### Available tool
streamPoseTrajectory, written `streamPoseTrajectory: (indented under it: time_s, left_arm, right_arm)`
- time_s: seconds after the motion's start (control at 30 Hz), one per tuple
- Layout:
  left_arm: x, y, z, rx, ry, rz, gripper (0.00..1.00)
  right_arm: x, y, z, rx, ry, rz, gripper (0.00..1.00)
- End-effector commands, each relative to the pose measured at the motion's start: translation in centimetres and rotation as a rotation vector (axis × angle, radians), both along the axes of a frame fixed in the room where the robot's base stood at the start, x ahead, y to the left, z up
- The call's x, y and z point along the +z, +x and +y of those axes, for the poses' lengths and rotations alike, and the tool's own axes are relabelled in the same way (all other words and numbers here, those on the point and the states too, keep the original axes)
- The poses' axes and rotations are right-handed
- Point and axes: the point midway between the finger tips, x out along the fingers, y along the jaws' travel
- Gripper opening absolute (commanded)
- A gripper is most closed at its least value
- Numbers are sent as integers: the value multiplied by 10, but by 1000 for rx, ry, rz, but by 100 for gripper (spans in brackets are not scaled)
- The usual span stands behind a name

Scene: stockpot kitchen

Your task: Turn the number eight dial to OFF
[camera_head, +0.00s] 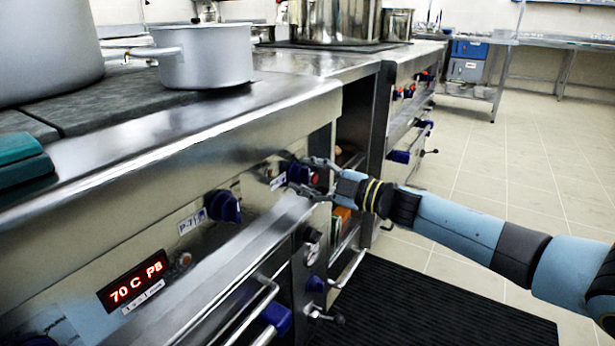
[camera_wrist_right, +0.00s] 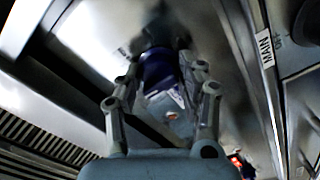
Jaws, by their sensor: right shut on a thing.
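A dark blue dial (camera_head: 299,172) sits on the steel front panel of the stove, at its far end near the corner. A small white label (camera_head: 278,181) is beside it, too small to read. My right gripper (camera_head: 314,180) reaches in from the right and is shut on this dial. In the right wrist view the blue dial (camera_wrist_right: 160,70) lies between the two fingers of the right gripper (camera_wrist_right: 163,95). The fingers hide part of the dial, and its pointer setting cannot be read. My left gripper is not in view.
Another blue dial (camera_head: 223,207) is nearer on the same panel, left of the held one, by a red display (camera_head: 133,281). An oven handle (camera_head: 252,310) sticks out below. A grey pot (camera_head: 205,57) stands on the stove top. A black mat (camera_head: 430,310) lies on the floor.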

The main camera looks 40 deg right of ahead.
Motion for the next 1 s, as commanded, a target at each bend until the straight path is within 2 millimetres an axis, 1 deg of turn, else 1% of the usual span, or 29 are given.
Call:
streamPoseTrajectory:
  time_s: [0.23, 0.27, 0.4, 0.43, 0.63, 0.77, 0.87, 1.0]
  left_arm:
    - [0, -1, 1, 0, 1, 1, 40]
    - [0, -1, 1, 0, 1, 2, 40]
    - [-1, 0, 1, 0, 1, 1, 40]
    - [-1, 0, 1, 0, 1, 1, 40]
    - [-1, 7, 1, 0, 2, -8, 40]
    - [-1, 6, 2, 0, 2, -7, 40]
    - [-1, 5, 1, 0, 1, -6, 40]
    - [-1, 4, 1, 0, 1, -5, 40]
  right_arm:
    - [-1, -1, 0, 0, -1, 2, 6]
    - [-1, -1, 0, 0, -1, 2, 41]
    - [-1, -1, 0, 0, -1, 2, 59]
    - [-1, 0, 0, 1, 0, 2, 62]
    - [0, 0, 0, 1, 1, 1, 62]
    - [-1, -5, -2, 1, 1, 1, 62]
    - [-2, -17, -7, 1, -2, 3, 62]
    - [-3, -46, -19, 3, -2, 8, 62]
